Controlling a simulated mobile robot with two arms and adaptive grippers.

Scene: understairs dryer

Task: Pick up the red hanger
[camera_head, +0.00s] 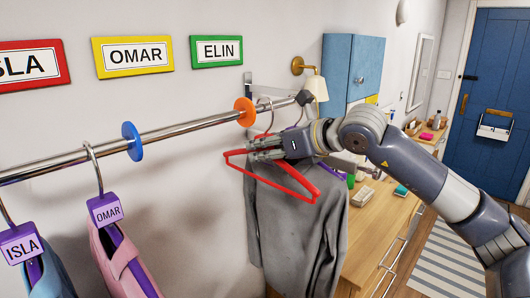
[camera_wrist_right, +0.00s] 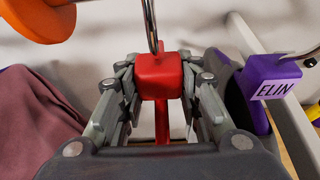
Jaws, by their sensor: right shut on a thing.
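The red hanger (camera_head: 297,175) is empty and hangs near the right end of the metal rail (camera_head: 190,128), just right of the orange disc (camera_head: 245,111). My right gripper (camera_head: 262,147) reaches in from the right at the hanger's neck. In the right wrist view, its fingers (camera_wrist_right: 160,82) are closed on both sides of the hanger's red block (camera_wrist_right: 158,73). The metal hook rises from the block; its top is cut off there, so I cannot tell whether it rests on the rail. My left gripper is not in view.
A grey garment (camera_head: 290,230) hangs close behind, near the purple ELIN tag (camera_wrist_right: 272,78). ISLA (camera_head: 20,244) and OMAR (camera_head: 108,209) garments hang left of the blue disc (camera_head: 132,141). A wooden counter (camera_head: 372,240) stands right. The rail between blue and orange discs is bare.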

